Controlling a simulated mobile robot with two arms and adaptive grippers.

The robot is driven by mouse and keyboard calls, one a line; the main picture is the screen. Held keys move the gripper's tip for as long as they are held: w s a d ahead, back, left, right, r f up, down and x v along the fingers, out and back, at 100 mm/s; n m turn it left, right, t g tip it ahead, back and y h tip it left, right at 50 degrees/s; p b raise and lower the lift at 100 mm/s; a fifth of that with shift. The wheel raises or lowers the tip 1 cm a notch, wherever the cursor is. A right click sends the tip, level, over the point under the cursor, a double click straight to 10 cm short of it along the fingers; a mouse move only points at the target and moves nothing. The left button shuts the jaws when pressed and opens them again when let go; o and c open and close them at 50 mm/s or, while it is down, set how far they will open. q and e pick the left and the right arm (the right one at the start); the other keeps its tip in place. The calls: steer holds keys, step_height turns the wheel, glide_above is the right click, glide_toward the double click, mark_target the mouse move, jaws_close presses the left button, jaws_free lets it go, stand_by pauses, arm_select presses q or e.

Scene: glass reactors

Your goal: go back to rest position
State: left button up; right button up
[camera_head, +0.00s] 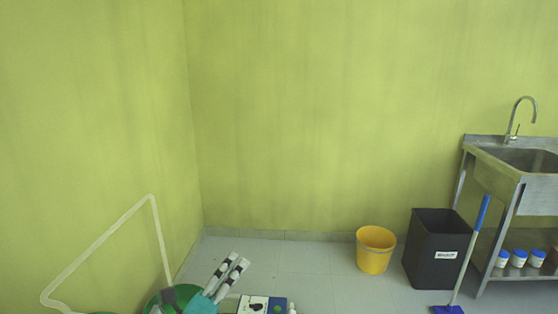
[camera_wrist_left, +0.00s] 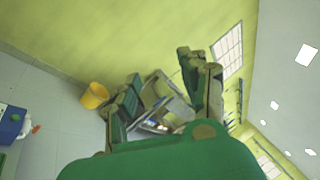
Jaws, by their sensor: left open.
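My left gripper (camera_head: 239,261) is low in the head view, left of centre, with its two pale, black-banded fingers pointing up and to the right. In the left wrist view the same gripper (camera_wrist_left: 168,75) shows its green body and two fingers standing well apart. It is open, and nothing is seen between the fingers but the far room. My right gripper is not in view.
A yellow bucket (camera_head: 376,249), a black bin (camera_head: 437,250) and a blue-handled mop (camera_head: 470,252) stand by a steel sink (camera_head: 520,160). A white tubular frame (camera_head: 100,246) rises at left. A white-and-blue box (camera_head: 254,305) lies near the gripper. Some grey floor is clear.

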arm_select(q)
steer(key=s+a+f+n+g+y, duration=0.2)
steer(key=s+a+f+n+y, duration=0.3)
steer(key=f+n, duration=0.3)
steer(key=s+a+f+n+g+y, duration=0.35)
steer(key=a+f+n+y, duration=0.2)
steer(key=n, duration=0.45)
steer(key=s+f+n+g, duration=0.4)
steer(key=s+f+g, duration=0.1)
steer(key=s, duration=0.7)
steer(key=s+f+n+g, duration=0.4)
steer(key=s+f+n, duration=0.15)
steer(key=s, duration=0.65)
step_height(320, 180, down, 24)
steer(key=m+g, duration=0.1)
steer(key=s+a+f+g, duration=0.1)
steer(key=s+a+f, duration=0.2)
steer(key=s+f, duration=1.4)
steer(key=shift+s+a+f+g, duration=0.15)
steer(key=shift+s+f+g, duration=0.2)
steer(key=shift+f, duration=0.4)
steer(key=shift+m+h, duration=0.25)
